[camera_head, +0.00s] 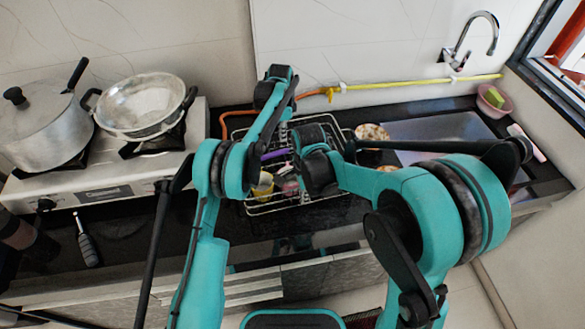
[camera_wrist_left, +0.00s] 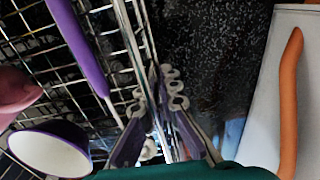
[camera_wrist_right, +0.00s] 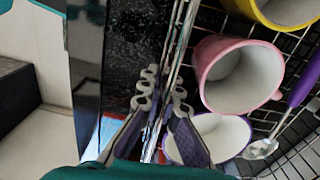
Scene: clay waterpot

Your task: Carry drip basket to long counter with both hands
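The drip basket (camera_head: 292,206) is a wire rack on the dark counter in the head view, partly hidden by my arms. It holds a yellow cup (camera_head: 263,187), a pink cup (camera_wrist_right: 235,75), a purple-rimmed white cup (camera_wrist_left: 48,150) and a purple-handled utensil (camera_wrist_left: 78,45). My left gripper (camera_wrist_left: 170,88) has its fingers close together on either side of the basket's wire edge. My right gripper (camera_wrist_right: 163,92) likewise has its fingers closed about the wires of another edge. In the head view its fingertips are hidden.
The stove (camera_head: 85,190) with a lidded pot (camera_head: 45,130) and a steel pan (camera_head: 145,105) stands left. A patterned round item (camera_head: 372,132) lies right of the basket.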

